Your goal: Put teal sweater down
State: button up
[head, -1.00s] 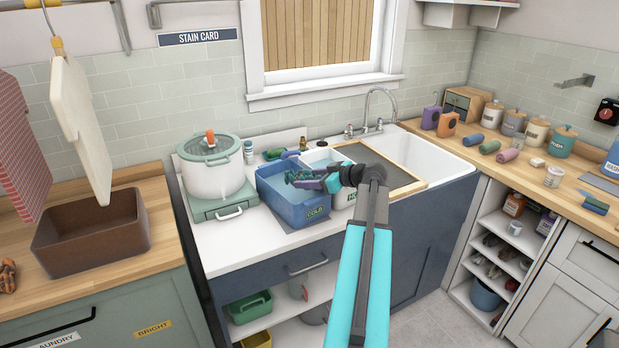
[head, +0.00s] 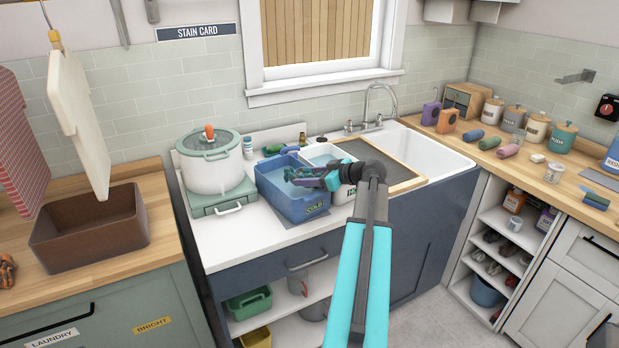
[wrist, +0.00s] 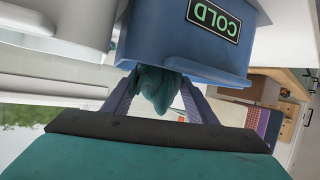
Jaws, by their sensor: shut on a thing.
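My gripper (head: 298,177) is over the blue tub marked COLD (head: 308,211) and is shut on a teal cloth, the sweater. In the head view only a little of the sweater shows at the fingers. In the wrist view the bunched teal sweater (wrist: 153,91) sits between my purple fingers, close against the blue tub (wrist: 175,40), which appears upside down there. The tub holds pale blue water. I cannot tell whether the sweater touches the water.
A white tub (head: 342,191) stands right beside the blue one, partly hidden by my arm. A pale pot (head: 208,174) on a green burner is to the left. A dark framed board (head: 383,163) covers part of the sink (head: 437,155). A brown bin (head: 90,240) stands at far left.

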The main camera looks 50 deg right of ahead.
jog(key=shift+f+b, duration=0.25)
jog(key=shift+b, duration=0.1)
jog(key=o, duration=1.3)
jog(key=shift+c, duration=0.2)
jog(key=shift+r+p, duration=0.2)
jog(key=shift+p, duration=0.1)
jog(key=shift+r+p, duration=0.6)
jog(key=shift+p, duration=0.3)
jog(key=b+v, duration=0.3)
jog(key=v, duration=0.9)
jog(key=shift+b, duration=0.35)
jog(key=shift+f, duration=0.1)
